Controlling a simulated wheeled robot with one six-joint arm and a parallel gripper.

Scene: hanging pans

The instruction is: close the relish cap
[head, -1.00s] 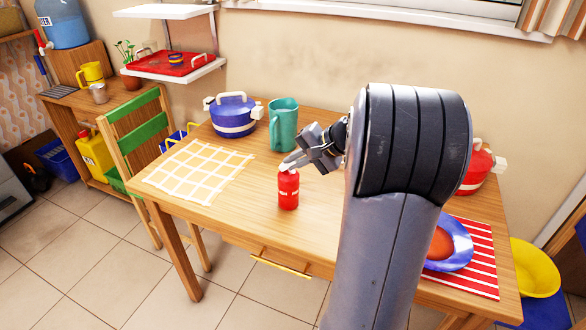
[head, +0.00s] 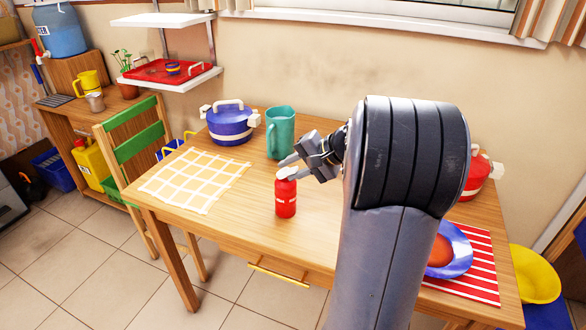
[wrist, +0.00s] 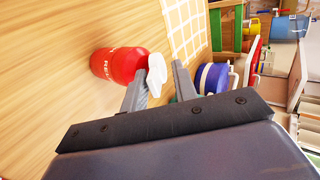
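The red relish bottle (head: 286,197) stands upright on the wooden table, near its front edge. Its white cap (head: 286,173) is on top; it also shows in the wrist view (wrist: 157,68), beside the bottle's red body (wrist: 118,66). I cannot tell clearly how far the cap is open. My gripper (head: 300,164) is just above and to the right of the cap in the head view. In the wrist view my gripper (wrist: 156,84) has its two fingers apart, with the cap near the left fingertip and nothing held between them. Contact with the cap is unclear.
A teal pitcher (head: 280,134) and a blue pot (head: 232,124) stand behind the bottle. A checked cloth (head: 195,180) lies to the left. A blue plate (head: 458,258) on a striped mat (head: 484,280) and a red pot (head: 477,178) are at the right.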

